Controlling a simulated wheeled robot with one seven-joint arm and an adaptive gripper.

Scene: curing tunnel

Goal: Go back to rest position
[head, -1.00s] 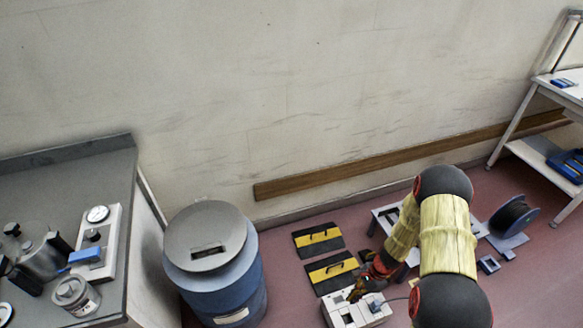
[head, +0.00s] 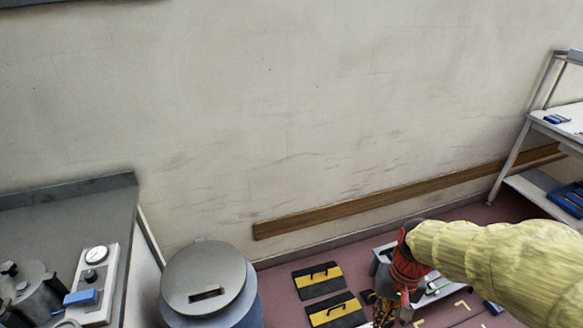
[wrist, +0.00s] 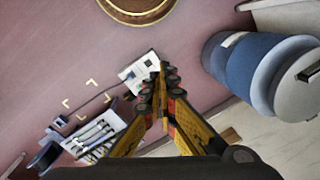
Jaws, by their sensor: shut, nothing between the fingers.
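My gripper (wrist: 163,72) is shut and empty in the wrist view, its yellow and black fingers meeting at the tips. Below its tips in the picture's depth lies a white box (wrist: 136,72) on the floor, apart from the fingers as far as I can tell. In the head view my gripper (head: 384,312) hangs down at the lower edge, partly cut off, under my yellow-sleeved arm. My arm reaches in from the right edge and covers part of the low white bench (head: 381,256).
A blue lidded drum (head: 258,306) stands left of the gripper. Two black-yellow handled plates (head: 318,291) lie between them. A grey counter (head: 75,205) with instruments is at left, a white shelf table (head: 550,130) at right. Yellow corner marks (wrist: 92,82) are on the floor.

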